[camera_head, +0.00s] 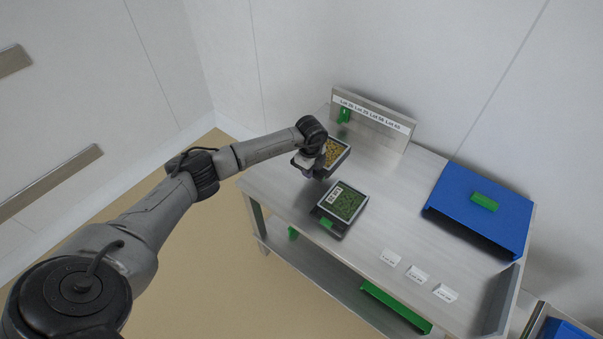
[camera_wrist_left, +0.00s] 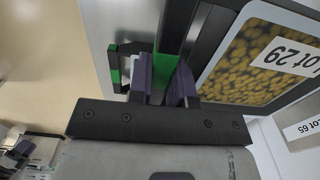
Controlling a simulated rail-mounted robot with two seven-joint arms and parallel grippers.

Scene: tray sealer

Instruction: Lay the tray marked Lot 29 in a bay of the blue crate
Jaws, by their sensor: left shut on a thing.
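The tray marked Lot 29 (camera_wrist_left: 270,60) is dark-rimmed, with yellow-brown contents and a white label, in the left wrist view. In the head view a tray with yellow contents (camera_head: 338,151) sits at the left gripper, partly hidden by it. My left gripper (camera_head: 312,170) is shut on its green and black tab; its purple fingers (camera_wrist_left: 166,82) pinch it. A blue box with a green handle (camera_head: 455,203) stands at the table's right end. Another blue thing (camera_head: 566,330) is cut off at the lower right. I cannot tell which is the crate. My right gripper is not in view.
A second tray with green contents (camera_head: 346,203) sits on a dark base near the table's front edge. Several small white lot cards (camera_head: 418,275) stand front right. A metal panel with lot labels (camera_head: 374,118) rises at the back. The middle of the table is clear.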

